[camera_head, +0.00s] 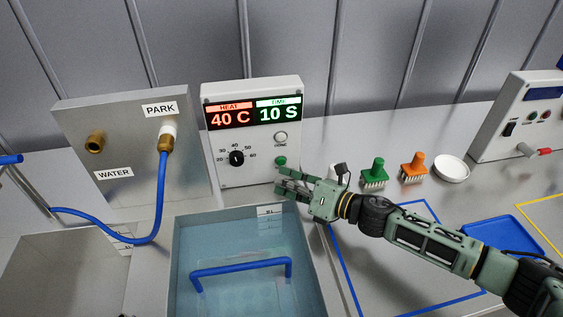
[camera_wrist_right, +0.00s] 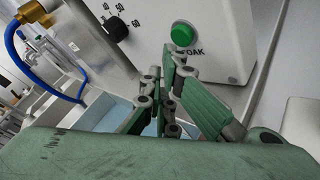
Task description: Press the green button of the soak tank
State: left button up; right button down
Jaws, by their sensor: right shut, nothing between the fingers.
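The green button (camera_head: 281,161) is on the front of the white control box (camera_head: 222,172), low on its right side. In the right wrist view the green button (camera_wrist_right: 182,34) shows clear and round above part of a label ending in "OAK". My right gripper (camera_head: 283,180) is shut and empty, its fingertips just below the button; in the right wrist view its fingertips (camera_wrist_right: 172,68) are also below it. I cannot tell whether they touch it. The soak tank (camera_head: 180,250), filled with water, stands below the box with a blue-handled basket (camera_head: 240,266) inside. My left gripper is not in view.
Green (camera_head: 374,172) and orange (camera_head: 413,166) brushes and a white dish (camera_head: 452,168) sit right of my gripper. The box display reads 40 C and 10 S.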

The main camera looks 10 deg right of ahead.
jog(key=shift+s+f, duration=0.1)
jog(key=shift+s, duration=0.1)
jog(key=s, duration=0.4)
jog(key=shift+s, duration=0.3)
dwell(0.6)
